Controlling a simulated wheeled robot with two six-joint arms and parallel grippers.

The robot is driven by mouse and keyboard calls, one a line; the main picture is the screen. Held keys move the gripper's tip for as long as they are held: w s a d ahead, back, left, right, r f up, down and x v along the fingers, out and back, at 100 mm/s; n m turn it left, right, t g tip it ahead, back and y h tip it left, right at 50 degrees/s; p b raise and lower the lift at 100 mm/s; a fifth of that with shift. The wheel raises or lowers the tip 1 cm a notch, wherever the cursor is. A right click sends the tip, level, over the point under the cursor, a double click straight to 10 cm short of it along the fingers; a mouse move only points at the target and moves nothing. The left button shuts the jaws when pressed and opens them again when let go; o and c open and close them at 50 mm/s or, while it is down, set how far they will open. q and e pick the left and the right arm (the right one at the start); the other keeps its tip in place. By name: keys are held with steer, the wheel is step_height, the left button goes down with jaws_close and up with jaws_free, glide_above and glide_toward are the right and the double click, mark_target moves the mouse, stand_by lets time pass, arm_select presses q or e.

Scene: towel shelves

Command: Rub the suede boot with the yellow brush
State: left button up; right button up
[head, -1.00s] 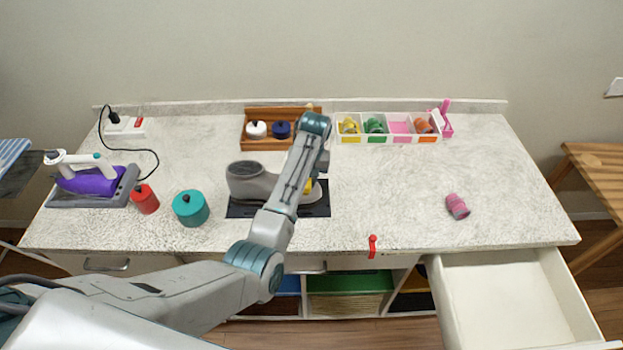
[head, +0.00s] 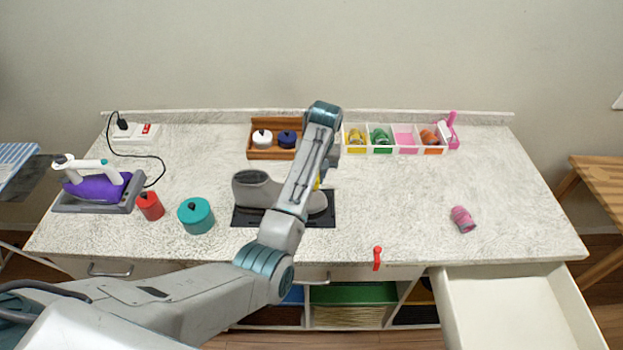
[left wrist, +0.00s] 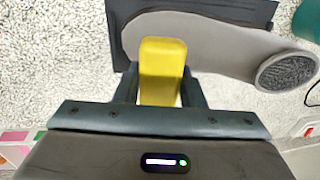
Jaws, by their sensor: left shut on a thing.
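The grey suede boot (head: 257,193) stands upright on a black mat (head: 242,222), its shaft to the left and its toe to the right. In the left wrist view the boot (left wrist: 215,55) shows from above. My left gripper (left wrist: 160,88) is shut on the yellow brush (left wrist: 161,70), which overlaps the boot's toe part. I cannot tell whether brush and boot touch. In the head view my arm hides most of the gripper and the middle of the boot; only a sliver of the brush (head: 316,184) shows. My right gripper is not in view.
A teal canister (head: 196,216), red canister (head: 150,206) and purple iron (head: 97,187) stand left. A wooden tray (head: 272,154) and divided white bin (head: 408,150) are at the back. A pink rolled item (head: 462,220) lies right. An open drawer (head: 515,305) juts out front right.

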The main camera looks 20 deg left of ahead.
arm_select(q)
steer(key=shift+r, duration=0.15)
steer(key=shift+d+r, duration=0.2)
steer(key=shift+r, duration=1.2)
